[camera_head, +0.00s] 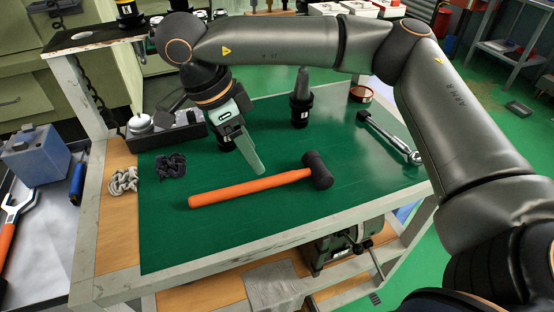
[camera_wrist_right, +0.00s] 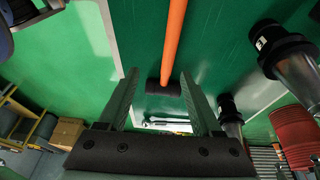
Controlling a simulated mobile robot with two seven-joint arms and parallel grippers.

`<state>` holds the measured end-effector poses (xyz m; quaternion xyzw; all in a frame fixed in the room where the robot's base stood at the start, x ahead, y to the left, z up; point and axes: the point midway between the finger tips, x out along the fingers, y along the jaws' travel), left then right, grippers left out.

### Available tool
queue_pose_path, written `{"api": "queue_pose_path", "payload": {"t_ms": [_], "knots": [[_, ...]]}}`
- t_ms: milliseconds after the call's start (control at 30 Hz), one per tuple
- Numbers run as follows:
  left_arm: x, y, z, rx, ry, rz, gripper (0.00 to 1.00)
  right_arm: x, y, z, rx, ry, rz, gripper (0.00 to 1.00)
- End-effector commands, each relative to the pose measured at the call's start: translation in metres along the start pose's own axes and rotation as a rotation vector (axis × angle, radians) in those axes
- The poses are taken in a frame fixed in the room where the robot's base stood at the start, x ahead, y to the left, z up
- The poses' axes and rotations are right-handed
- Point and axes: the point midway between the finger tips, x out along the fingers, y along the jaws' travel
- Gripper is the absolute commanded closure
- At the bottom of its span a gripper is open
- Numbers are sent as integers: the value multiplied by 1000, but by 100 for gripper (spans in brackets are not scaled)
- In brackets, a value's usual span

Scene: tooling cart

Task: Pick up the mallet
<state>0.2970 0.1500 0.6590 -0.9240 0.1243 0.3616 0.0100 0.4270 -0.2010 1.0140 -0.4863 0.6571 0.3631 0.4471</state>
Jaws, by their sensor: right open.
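The mallet (camera_head: 255,185) lies on the green mat of the cart, its orange handle pointing left and its black head at the right. My right gripper (camera_head: 260,170) points down above and just behind the handle, apart from it as far as I can tell. In the right wrist view the jaws (camera_wrist_right: 160,75) are open and empty, with the mallet's orange handle (camera_wrist_right: 172,42) and dark head (camera_wrist_right: 163,86) showing beyond the fingertips. My left gripper is not in view.
A black tool holder (camera_head: 300,110) stands behind the mallet, and a ratchet (camera_head: 390,136) lies at the right. Dark cord (camera_head: 171,166) and pale rope (camera_head: 123,181) lie at the left. The green mat (camera_head: 300,222) in front of the mallet is clear.

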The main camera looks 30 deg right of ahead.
Motion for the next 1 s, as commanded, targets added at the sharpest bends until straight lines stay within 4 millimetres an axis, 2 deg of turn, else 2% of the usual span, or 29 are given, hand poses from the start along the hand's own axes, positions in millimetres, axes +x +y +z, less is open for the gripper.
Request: {"api": "queue_pose_path", "payload": {"t_ms": [33,133,400,733,1000], "knots": [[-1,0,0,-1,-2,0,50,-6,-4,-10,18,25,-18,34],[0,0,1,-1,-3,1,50,-4,-8,-18,33,51,-30,34],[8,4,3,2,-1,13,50,44,-9,-20,33,51,-28,34],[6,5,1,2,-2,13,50,73,-11,-22,33,50,-30,34],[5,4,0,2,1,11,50,110,-14,-24,31,49,-30,34]]}}
